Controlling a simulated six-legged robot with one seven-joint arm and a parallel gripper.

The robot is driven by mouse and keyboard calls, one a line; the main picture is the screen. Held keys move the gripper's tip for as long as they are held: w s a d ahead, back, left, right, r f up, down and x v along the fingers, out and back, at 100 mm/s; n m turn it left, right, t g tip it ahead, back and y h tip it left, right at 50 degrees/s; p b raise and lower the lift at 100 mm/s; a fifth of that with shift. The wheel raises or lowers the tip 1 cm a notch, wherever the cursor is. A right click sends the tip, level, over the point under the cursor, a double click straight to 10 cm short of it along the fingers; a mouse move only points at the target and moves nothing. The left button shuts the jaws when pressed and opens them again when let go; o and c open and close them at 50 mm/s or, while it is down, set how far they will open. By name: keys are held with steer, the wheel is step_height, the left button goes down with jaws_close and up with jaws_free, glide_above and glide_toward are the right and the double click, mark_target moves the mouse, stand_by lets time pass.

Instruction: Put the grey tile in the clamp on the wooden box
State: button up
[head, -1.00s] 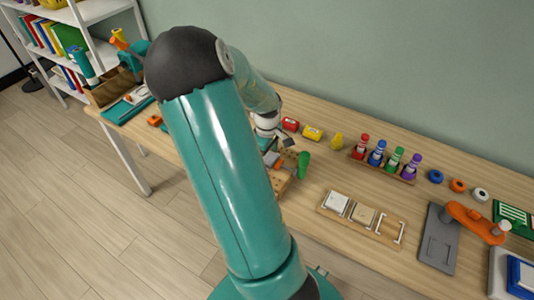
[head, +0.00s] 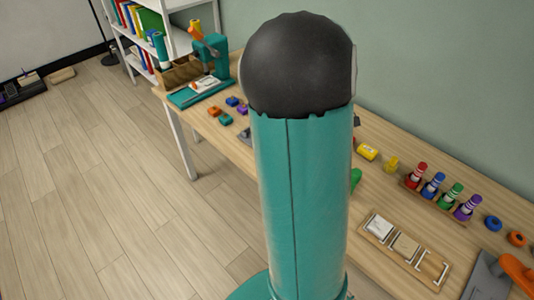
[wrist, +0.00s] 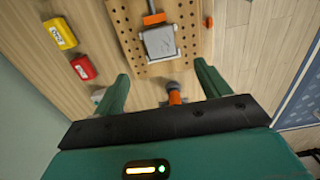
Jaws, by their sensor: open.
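In the wrist view a square grey tile (wrist: 160,42) lies over a tan wooden pegboard (wrist: 125,30), with an orange clamp part (wrist: 153,18) at its far edge. I cannot tell how firmly the clamp holds it. My gripper (wrist: 163,78) is open, its two teal fingers apart and empty; the tile is beyond the fingertips, roughly centred between them. An orange piece with a grey knob (wrist: 174,98) shows between the fingers near the palm. In the head view my arm hides the gripper, tile and pegboard. A brown wooden box (head: 180,74) stands at the bench's far left end.
Yellow (wrist: 59,33) and red (wrist: 83,67) blocks lie left of the pegboard. A wooden tray (head: 405,251) with pale tiles and a rack of coloured bottles (head: 435,205) stand to the right. Several small coloured pieces (head: 233,101) lie near the teal mat (head: 197,91).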

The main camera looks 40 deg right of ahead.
steer(key=w+a+r+t+y, duration=0.15)
steer(key=a+r, duration=0.25)
steer(key=a, duration=0.6)
steer(key=w+a+r+t+h, duration=0.1)
steer(key=w+a+r+t, duration=0.2)
steer(key=a, duration=0.8)
steer(key=s+a+r, duration=0.3)
steer(key=a, duration=0.4)
steer(key=s+a+r+m+t, duration=0.1)
steer(key=s+a+r, duration=0.2)
steer(key=a, duration=0.5)
steer(key=shift+s, duration=0.7)
steer(key=shift+r, duration=0.1)
steer(key=shift+c, duration=0.4)
steer(key=c, duration=0.7)
steer(key=shift+a, duration=0.1)
steer(key=shift+c, duration=0.3)
